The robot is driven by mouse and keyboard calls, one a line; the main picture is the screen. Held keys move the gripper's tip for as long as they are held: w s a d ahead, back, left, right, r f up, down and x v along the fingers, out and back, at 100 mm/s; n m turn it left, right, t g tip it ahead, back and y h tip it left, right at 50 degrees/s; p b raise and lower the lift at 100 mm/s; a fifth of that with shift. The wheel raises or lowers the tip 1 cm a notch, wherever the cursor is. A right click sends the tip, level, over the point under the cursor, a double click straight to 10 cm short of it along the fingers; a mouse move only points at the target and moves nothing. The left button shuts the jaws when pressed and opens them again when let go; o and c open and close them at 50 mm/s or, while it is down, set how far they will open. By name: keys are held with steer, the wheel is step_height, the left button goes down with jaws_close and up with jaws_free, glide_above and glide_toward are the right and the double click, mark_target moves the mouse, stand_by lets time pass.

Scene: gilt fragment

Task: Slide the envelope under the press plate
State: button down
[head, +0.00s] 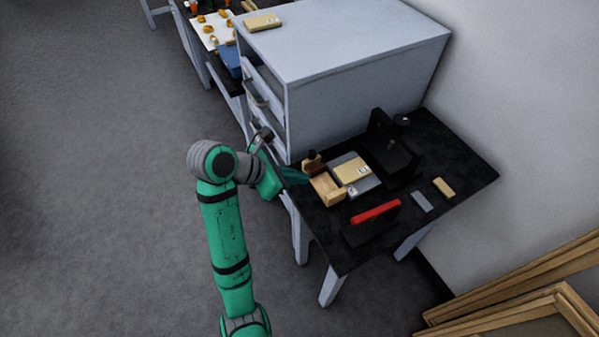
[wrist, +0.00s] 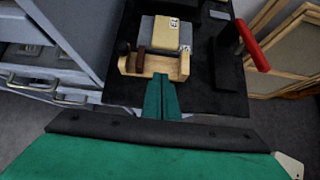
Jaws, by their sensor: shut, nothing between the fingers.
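A tan envelope (head: 352,168) with a pale label lies on a grey flat piece (head: 368,186) on the black table; it also shows in the wrist view (wrist: 166,38). A black press (head: 394,155) with a knob on top stands just behind and right of it. The gap under its plate is hidden. My gripper (head: 303,177) is shut and empty at the table's left edge. In the wrist view its green fingertips (wrist: 161,82) point at a wooden holder (wrist: 150,66) between them and the envelope. I cannot tell whether they touch it.
A black tool with a red handle (head: 375,211) stands near the front edge. A grey block (head: 422,201) and a tan block (head: 443,187) lie at right. A grey cabinet (head: 340,45) bears another tan packet (head: 262,23). Wooden frames (head: 520,305) lean at lower right.

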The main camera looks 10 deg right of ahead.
mark_target(337, 177)
steer(key=x, duration=0.8)
steer(key=shift+s+a, duration=0.1)
steer(key=d, duration=0.1)
steer(key=w+d, duration=0.1)
steer(key=d, duration=0.1)
steer(key=shift+r, duration=0.1)
steer(key=shift+w+d, duration=0.15)
steer(key=shift+d, duration=0.15)
